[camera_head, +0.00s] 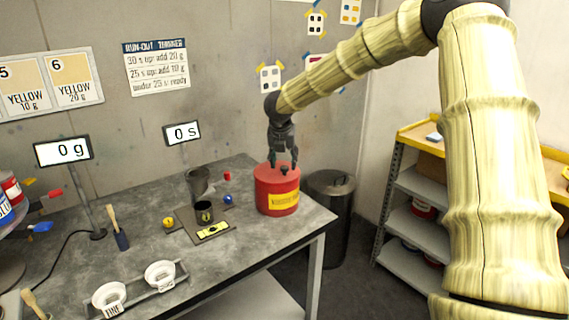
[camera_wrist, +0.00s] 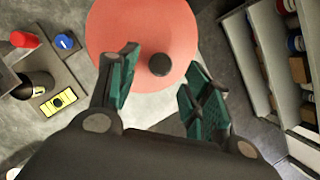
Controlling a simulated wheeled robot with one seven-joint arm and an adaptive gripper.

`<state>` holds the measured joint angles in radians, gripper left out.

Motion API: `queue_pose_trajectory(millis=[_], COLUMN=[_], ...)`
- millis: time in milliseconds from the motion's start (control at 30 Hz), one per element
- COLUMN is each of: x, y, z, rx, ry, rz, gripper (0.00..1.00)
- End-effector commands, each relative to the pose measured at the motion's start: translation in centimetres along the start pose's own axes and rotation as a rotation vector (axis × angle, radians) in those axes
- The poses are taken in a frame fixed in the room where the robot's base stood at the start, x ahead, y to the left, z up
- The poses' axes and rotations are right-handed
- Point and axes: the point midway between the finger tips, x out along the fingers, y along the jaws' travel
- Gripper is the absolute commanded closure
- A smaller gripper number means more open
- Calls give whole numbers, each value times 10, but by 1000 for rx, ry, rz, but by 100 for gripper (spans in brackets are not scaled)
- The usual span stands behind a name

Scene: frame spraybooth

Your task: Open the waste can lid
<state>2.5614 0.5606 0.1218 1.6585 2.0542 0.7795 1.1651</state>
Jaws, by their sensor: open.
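The red waste can (camera_head: 278,197) with a yellow label stands at the right end of the grey bench. Its round red lid has a small dark knob (camera_head: 284,170) on top. In the wrist view the lid (camera_wrist: 115,30) fills the upper middle, and the knob (camera_wrist: 159,64) shows between and just beyond my fingertips. The lid looks closed. My gripper (camera_head: 284,160) points down right over the lid. In the wrist view my gripper (camera_wrist: 160,80) is open, with a green-padded finger on each side of the knob. I cannot tell whether the fingers touch the lid.
A dark grey cup (camera_head: 204,212), a yellow timer (camera_head: 213,230) and small coloured items sit left of the can. A dark bin (camera_head: 331,192) stands on the floor beyond the bench's right edge (camera_head: 322,232). Shelves (camera_head: 415,185) stand farther right.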

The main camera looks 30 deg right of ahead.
Motion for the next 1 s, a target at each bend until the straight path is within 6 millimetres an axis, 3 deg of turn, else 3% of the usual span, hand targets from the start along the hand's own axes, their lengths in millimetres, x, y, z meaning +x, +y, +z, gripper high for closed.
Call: queue_pose_trajectory(millis=[300, 667, 933, 1000], x=[28, 31, 31, 31], y=[-2, -2, -2, -2], z=[1, 0, 0, 0], rx=[1, 0, 0, 0], ry=[-1, -1, -1, -1], rz=[-3, -1, -2, -2], gripper=[51, 51, 100, 100])
